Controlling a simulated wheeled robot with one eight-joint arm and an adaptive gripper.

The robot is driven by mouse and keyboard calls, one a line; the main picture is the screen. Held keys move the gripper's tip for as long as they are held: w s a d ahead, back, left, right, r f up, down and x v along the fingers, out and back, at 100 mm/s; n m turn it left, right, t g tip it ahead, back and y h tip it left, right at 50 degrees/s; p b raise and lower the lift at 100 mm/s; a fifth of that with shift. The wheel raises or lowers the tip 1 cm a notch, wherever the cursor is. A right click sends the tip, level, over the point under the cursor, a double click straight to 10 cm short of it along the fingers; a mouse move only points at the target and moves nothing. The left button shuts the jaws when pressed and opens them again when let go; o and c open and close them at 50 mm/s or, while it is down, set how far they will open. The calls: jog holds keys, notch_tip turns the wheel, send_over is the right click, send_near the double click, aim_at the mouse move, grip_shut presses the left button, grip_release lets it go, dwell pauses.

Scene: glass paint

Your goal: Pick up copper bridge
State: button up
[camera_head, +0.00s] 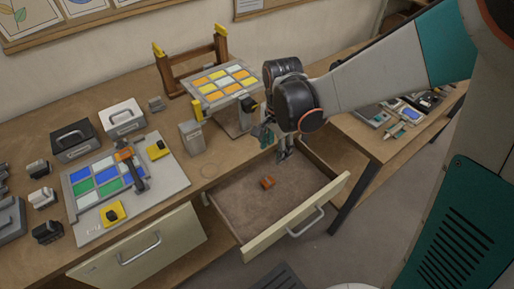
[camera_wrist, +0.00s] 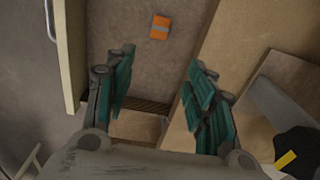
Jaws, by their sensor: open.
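A small orange, copper-coloured piece that looks like the copper bridge (camera_head: 267,183) lies on the floor of the open drawer (camera_head: 225,190). In the wrist view the copper bridge (camera_wrist: 160,27) is near the top, beyond my fingertips and roughly centred between them. My gripper (camera_head: 276,147) is above the back right part of the drawer, apart from the piece. Its two teal fingers are spread in the wrist view (camera_wrist: 160,72), with nothing between them.
The drawer's front panel (camera_head: 297,215) and side walls surround the piece. On the bench above stand a tilted glass panel (camera_head: 222,84) on a stand, a grey box (camera_head: 192,136), and a tray (camera_head: 163,193) with coloured glass. A second bench (camera_head: 372,140) is at the right.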

jog(key=b, duration=0.3)
send_over(269, 180)
notch_tip(269, 180, down, 9)
jog(key=shift+d, duration=0.15)
jog(key=shift+s+f+b, duration=0.1)
jog(key=shift+f+b, duration=1.3)
jog(key=shift+f, duration=1.8)
jog(key=shift+r, duration=0.1)
jog(key=shift+c, duration=0.6)
jog(key=c, duration=1)
